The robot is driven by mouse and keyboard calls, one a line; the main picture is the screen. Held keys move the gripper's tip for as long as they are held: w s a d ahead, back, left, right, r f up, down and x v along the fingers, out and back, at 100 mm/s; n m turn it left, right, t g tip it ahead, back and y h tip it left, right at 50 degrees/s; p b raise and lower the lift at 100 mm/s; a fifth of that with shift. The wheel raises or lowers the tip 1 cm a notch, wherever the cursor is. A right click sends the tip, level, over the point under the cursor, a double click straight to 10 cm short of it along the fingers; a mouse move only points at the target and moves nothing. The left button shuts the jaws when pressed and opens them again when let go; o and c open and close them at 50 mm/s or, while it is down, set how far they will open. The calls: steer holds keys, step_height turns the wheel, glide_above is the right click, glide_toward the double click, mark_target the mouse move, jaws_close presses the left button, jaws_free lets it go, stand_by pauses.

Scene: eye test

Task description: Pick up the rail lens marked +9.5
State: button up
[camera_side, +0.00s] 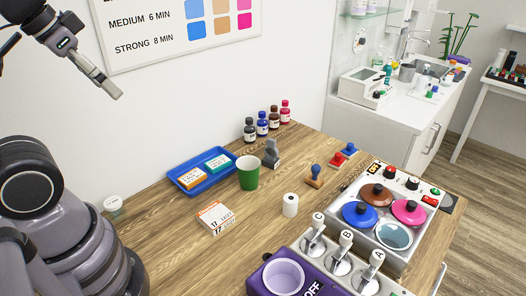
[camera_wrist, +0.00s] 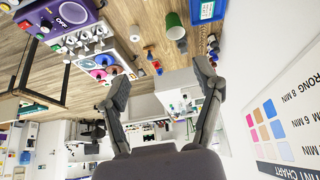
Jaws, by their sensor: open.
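I cannot make out a rail lens marked +9.5, or any rail lens, in either view. My gripper (camera_side: 113,92) is raised at the upper left of the side view, in front of the wall and well above the wooden table (camera_side: 150,225). In the wrist view my gripper (camera_wrist: 160,80) has its two fingers spread wide apart, with nothing between them. The wrist view looks across the room, with the table along its top.
A blue tray (camera_side: 172,176) holds small boxes. A green cup (camera_side: 248,180), white roll (camera_side: 290,211), stamps (camera_side: 315,170) and several bottles (camera_side: 262,126) stand nearby. A purple warmer (camera_side: 258,277) and lidded pots (camera_side: 361,213) fill the front right. A white-orange box (camera_side: 215,217) lies mid-table.

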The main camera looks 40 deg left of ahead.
steer(key=w+a+f+t+y, duration=0.1)
steer(key=w+a+f, duration=0.15)
steer(key=w, duration=0.95)
steer(key=m+t+h, duration=0.2)
steer(key=t+h, duration=0.2)
steer(key=t, duration=0.3)
glide_above(270, 140)
steer(key=s+a, duration=0.2)
steer(key=s, duration=1)
step_height(270, 140, down, 26)
steer(key=x, duration=0.8)
steer(key=shift+w+a+f, duration=0.1)
steer(key=shift+w+f, duration=0.05)
steer(key=shift+w, duration=0.2)
steer(key=shift+a+f+x, duration=0.1)
steer(key=shift+f+x, duration=0.05)
steer(key=shift+x, duration=1.15)
steer(key=shift+a+f+x, duration=0.1)
steer(key=shift+a+x, duration=0.05)
steer(key=shift+x, duration=1.15)
jaws_close()
